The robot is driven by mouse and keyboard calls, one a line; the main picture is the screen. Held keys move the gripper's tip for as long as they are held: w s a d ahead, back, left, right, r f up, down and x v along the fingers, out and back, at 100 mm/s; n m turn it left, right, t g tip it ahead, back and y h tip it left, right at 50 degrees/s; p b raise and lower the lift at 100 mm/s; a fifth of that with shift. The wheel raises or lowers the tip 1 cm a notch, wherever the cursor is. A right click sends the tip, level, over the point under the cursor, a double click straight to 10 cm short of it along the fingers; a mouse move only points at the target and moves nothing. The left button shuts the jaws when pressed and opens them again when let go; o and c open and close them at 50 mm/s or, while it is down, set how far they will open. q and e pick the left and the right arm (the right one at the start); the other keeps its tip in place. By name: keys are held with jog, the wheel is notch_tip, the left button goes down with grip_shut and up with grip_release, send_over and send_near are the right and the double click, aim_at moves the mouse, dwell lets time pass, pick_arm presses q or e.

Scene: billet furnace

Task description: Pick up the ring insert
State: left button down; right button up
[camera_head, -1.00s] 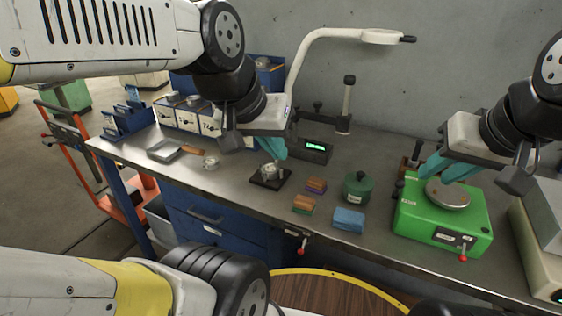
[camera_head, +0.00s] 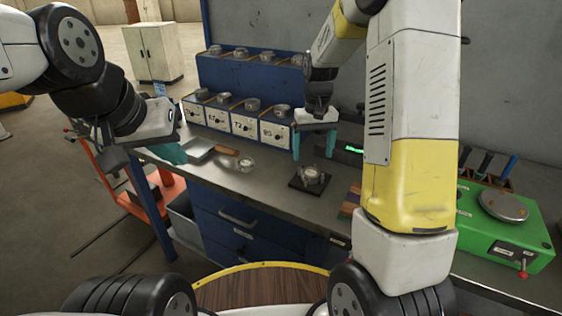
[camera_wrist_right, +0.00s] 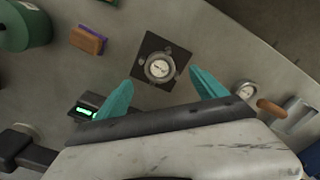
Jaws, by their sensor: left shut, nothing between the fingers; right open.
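A round metal ring-shaped piece with a pale, dial-like face (camera_head: 311,174) sits on a black square plate (camera_head: 296,186) on the bench. It also shows in the right wrist view (camera_wrist_right: 159,68), between and just beyond the fingertips. I cannot tell for sure whether this is the ring insert. A smaller round piece (camera_head: 246,163) lies to its left on the bench. My right gripper (camera_head: 314,154) is open and empty above the black plate, its teal fingers (camera_wrist_right: 163,80) spread to either side of the round piece. My left gripper (camera_head: 178,155) is shut and empty near the bench's left end.
A blue rack (camera_head: 240,78) with labelled boxes and several metal round pieces stands at the back. A green device (camera_head: 520,232) stands right. My right arm hides part of the bench.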

aim_at(311, 171)
jog(key=shift+w+a+f, duration=0.1)
jog(key=shift+w+f, duration=0.05)
jog(key=shift+f, duration=0.3)
jog(key=f, duration=0.7)
jog(key=shift+w, duration=0.2)
jog(key=shift+d, duration=0.2)
grip_shut()
